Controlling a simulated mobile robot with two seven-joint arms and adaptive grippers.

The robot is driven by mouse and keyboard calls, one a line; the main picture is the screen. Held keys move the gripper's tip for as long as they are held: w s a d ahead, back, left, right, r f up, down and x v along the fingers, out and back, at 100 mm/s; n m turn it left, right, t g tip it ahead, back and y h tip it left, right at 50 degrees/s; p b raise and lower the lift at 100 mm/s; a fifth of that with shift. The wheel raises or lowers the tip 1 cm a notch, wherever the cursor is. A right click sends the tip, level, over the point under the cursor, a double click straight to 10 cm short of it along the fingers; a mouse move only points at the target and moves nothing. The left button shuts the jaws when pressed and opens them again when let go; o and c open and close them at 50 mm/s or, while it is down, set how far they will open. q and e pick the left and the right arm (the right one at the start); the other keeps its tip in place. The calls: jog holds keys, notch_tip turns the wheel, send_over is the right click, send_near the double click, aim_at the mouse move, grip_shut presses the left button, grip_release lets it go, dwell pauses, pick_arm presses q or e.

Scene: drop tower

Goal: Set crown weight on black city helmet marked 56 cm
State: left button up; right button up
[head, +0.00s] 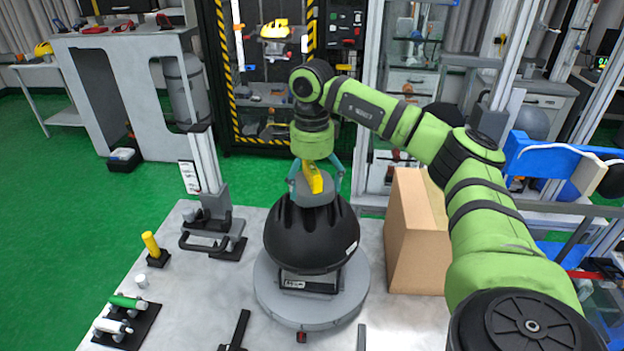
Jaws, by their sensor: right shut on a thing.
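The black helmet (310,238) sits upright on a stand on a round grey turntable (268,298). A small white mark shows low on its right side, too small to read. My right gripper (315,187) points down over the helmet's crown, its teal fingers shut on the grey crown weight (313,198), which has a yellow handle (314,177). The weight's underside meets the crown in the picture; I cannot tell whether it rests there or hangs just above. My left gripper is not in view.
A cardboard box (405,240) stands right of the turntable on the light table (215,290). A grey upright gauge (207,180) stands back left. Dark bars lie at the front edge.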

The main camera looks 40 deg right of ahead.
jog(key=shift+f+b, duration=0.6)
jog(key=shift+f, duration=0.4)
dwell(1.2)
jog(key=o, duration=1.4)
jog(key=shift+c, duration=0.2)
jog(key=shift+s+a+f, duration=0.1)
jog(key=shift+s, duration=0.05)
notch_tip(320, 180, up, 12)
jog(key=shift+r, duration=0.2)
jog(key=shift+f, duration=0.1)
